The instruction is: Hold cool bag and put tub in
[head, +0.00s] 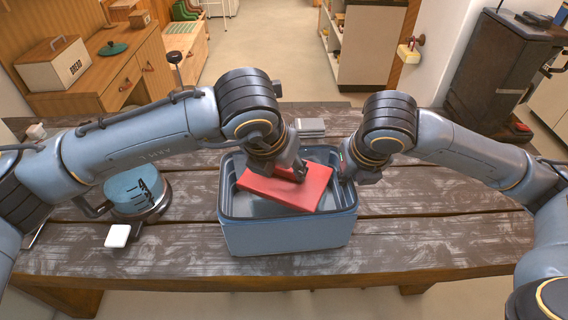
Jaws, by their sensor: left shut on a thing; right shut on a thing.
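The cool bag (288,237) is an open blue-grey box-shaped container on the wooden table, in the middle of the head view. A red tub (285,192) lies tilted across its opening, partly inside the rim. My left gripper (301,174) is shut on the red tub at its upper right side. My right gripper (347,177) is shut on the right rim of the cool bag. The fingertips of both grippers are partly hidden by their own wrists. The bag's floor is mostly covered by the tub.
The wooden table (430,230) is bare at the right and front. A round blue-topped scale-like object (137,192) and a small white block (118,236) stand at the left. A small grey stack (310,127) lies behind the bag.

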